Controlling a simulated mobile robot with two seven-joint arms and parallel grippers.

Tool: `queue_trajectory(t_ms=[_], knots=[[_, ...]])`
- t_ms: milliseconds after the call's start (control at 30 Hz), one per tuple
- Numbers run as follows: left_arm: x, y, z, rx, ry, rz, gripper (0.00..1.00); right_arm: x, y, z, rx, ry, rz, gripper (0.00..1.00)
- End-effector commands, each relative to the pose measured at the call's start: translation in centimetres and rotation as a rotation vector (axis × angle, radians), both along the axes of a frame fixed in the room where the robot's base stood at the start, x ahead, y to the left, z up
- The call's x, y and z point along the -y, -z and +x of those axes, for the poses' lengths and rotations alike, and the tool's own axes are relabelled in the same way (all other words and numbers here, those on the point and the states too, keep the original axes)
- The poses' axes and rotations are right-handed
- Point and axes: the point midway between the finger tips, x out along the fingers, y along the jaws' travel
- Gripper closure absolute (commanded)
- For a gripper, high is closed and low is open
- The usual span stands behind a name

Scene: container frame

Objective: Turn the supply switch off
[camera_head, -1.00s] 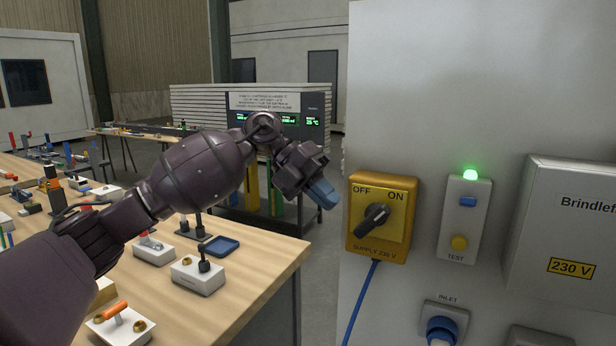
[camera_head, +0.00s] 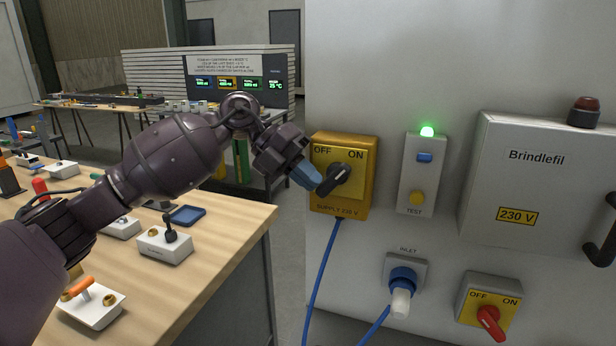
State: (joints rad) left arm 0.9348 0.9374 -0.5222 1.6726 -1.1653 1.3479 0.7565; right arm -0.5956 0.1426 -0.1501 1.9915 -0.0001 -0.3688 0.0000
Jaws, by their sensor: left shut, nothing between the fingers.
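The supply switch (camera_head: 358,205) is a yellow box on the grey wall panel, marked OFF at left, ON at right and SUPPLY 230 V below. Its black knob (camera_head: 338,178) slants from lower left to upper right, its upper end towards ON. My left gripper (camera_head: 308,176), with blue fingertips, is shut and empty. It is at the left side of the switch, its tips overlapping the box edge close to the knob's lower left end. I cannot tell whether they touch. My right gripper is not in view.
A test box (camera_head: 414,185) with a lit green lamp (camera_head: 427,132) is right of the switch. An inlet plug (camera_head: 402,285), a red-handled switch (camera_head: 488,318) and the Brindlefil cabinet (camera_head: 540,180) are also there. A blue cable (camera_head: 322,265) hangs below. A wooden bench (camera_head: 220,235) stands left.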

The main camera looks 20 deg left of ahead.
Motion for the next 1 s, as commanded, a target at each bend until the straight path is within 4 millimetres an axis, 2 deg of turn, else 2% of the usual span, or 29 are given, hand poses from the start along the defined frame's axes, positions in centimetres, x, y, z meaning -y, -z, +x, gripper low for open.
queue_trajectory(t_ms=[300, 667, 1000], knots=[[0.0, 0.3, 0.0, -0.003, -0.001, -0.057, 1.00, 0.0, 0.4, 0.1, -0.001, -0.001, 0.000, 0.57], [0.0, 0.8, 0.0, -0.007, 0.000, -0.129, 1.00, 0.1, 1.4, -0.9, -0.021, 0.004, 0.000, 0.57], [0.2, 2.1, 0.0, -0.020, 0.000, -0.347, 1.00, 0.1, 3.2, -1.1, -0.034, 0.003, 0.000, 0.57]])
